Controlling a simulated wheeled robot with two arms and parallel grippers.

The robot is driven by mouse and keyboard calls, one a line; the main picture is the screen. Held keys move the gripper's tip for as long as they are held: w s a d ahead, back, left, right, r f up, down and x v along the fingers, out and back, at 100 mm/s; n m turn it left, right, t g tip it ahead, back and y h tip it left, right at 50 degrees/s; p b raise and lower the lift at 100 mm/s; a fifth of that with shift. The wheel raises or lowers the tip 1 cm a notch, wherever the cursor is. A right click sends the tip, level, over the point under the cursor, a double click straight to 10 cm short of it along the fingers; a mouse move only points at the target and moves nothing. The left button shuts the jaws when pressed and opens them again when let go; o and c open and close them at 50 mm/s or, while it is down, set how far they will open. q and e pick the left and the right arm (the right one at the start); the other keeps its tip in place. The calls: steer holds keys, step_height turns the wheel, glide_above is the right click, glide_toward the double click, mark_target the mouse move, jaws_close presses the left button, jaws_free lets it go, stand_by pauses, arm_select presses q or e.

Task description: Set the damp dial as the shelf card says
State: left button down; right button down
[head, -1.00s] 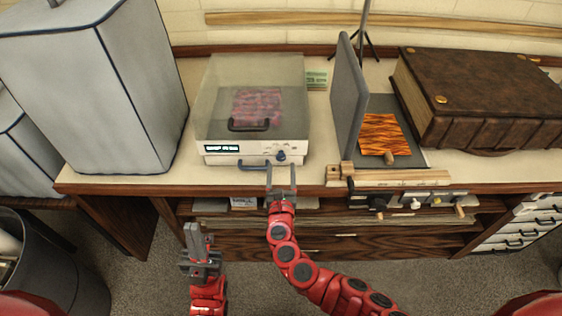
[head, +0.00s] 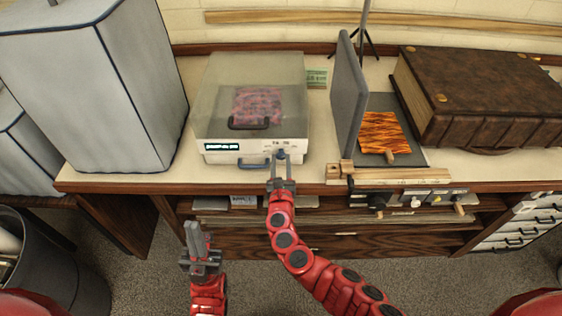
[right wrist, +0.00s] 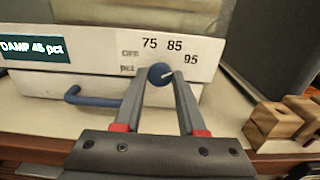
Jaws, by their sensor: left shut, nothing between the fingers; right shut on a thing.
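The damp dial (right wrist: 161,74) is a small round blue knob on the white front of a clear-lidded box (head: 250,66). Its white mark points right and slightly up, towards the printed 95. OFF, 75, 85 and 95 are printed around it. A dark display (right wrist: 34,49) left of it seems to read DAMP 45 pct. My right gripper (head: 281,159) is shut on the dial, one finger on each side. My left gripper (head: 195,235) is shut and empty, low in front of the bench. A green card (head: 317,79) stands behind the box, its text too small to read.
A blue handle (right wrist: 95,97) juts out below the dial's left. A white label (head: 243,201) shows on the shelf below. A grey hinged board (head: 349,98), a patterned sheet (head: 382,132) and a large brown book (head: 484,95) stand right. A tall grey covered box (head: 90,88) stands left.

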stand_by(0.3)
steer(key=shift+f+m+b, duration=0.2)
steer(key=shift+m+b, duration=0.6)
steer(key=shift+b, duration=0.1)
steer(key=m+b, duration=0.2)
steer(key=shift+d+m, duration=0.1)
steer(key=shift+m, duration=0.2)
steer(key=m+b, duration=1.4)
steer(key=m, duration=0.1)
steer(key=shift+f+b, duration=0.1)
steer(key=shift+b, duration=0.25)
steer(key=m+b, duration=0.4)
steer(key=shift+r+m, duration=0.2)
steer(key=shift+m, duration=0.2)
